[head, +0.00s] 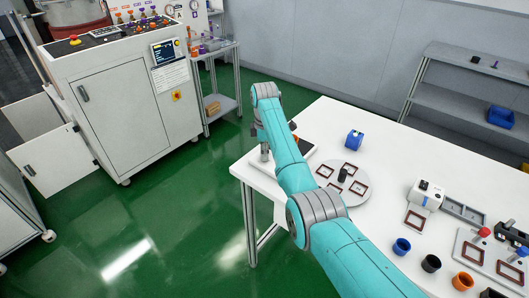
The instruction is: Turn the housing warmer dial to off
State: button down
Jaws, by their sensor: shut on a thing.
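A low device with a dark top (306,147), which may be the housing warmer, sits at the left end of the white table. My teal arm crosses in front of it and hides much of it. I cannot make out a dial or its setting. My arm's wrist end bends down over the table's left edge, beside this device. The fingers of my gripper are hidden behind my own arm, so what they touch does not show.
A round plate (360,191) with several dark red frames lies right of my arm on the white table (400,150). A blue block (354,139) stands behind it. Several cups, including a blue one (401,247), stand in front. A control cabinet (120,100) stands far left across open green floor.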

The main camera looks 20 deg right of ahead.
jog(key=shift+n, duration=0.6)
jog(key=c, duration=1)
grip_release()
notch_tip(320, 180, up, 12)
jog(key=shift+f, duration=0.1)
